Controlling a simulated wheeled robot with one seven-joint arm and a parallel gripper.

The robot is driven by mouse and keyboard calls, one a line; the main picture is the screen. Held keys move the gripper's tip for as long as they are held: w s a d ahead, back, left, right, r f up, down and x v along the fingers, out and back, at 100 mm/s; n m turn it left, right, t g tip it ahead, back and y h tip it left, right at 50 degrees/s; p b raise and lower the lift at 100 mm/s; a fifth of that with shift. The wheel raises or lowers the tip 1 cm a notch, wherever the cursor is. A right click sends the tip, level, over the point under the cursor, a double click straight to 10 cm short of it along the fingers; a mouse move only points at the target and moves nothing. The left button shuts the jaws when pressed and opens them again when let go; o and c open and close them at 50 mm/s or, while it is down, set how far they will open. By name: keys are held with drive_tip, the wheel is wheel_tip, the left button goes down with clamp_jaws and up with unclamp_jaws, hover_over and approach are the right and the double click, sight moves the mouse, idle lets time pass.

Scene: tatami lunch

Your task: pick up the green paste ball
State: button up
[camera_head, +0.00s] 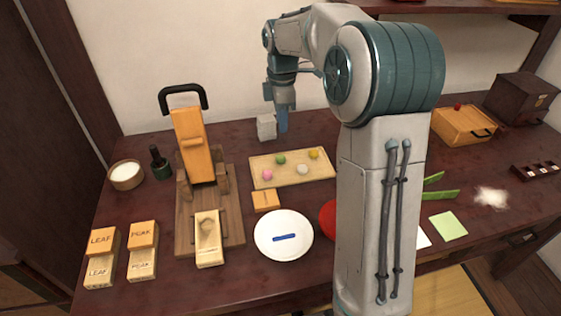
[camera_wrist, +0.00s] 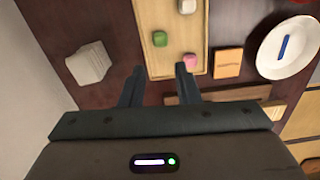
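The green paste ball (camera_head: 280,159) sits on a light wooden tray (camera_head: 262,179) at the back middle of the table, with pink, white and yellow balls. In the wrist view the green ball (camera_wrist: 160,39) lies just beyond my gripper (camera_wrist: 159,80), roughly in line with the gap between the fingers. The pink ball (camera_wrist: 189,61) is close to the right fingertip. My gripper is open and empty. In the head view my gripper (camera_head: 282,122) hangs behind the tray, near the back wall; its fingers are hard to make out there.
A white block (camera_head: 266,127) stands beside my gripper, left of the fingers in the wrist view. A wooden press (camera_head: 193,147) stands left of the tray. A white plate (camera_head: 271,250) with a blue stick lies in front. My arm hides part of the table's right side.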

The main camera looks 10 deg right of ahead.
sight(281, 159)
wheel_tip(281, 159, down, 12)
drive_tip(key=b, duration=0.2)
drive_tip(key=shift+a+f+b, duration=0.1)
drive_tip(key=shift+f+b, duration=0.1)
drive_tip(key=shift+b, duration=0.15)
drive_tip(key=c, duration=0.6)
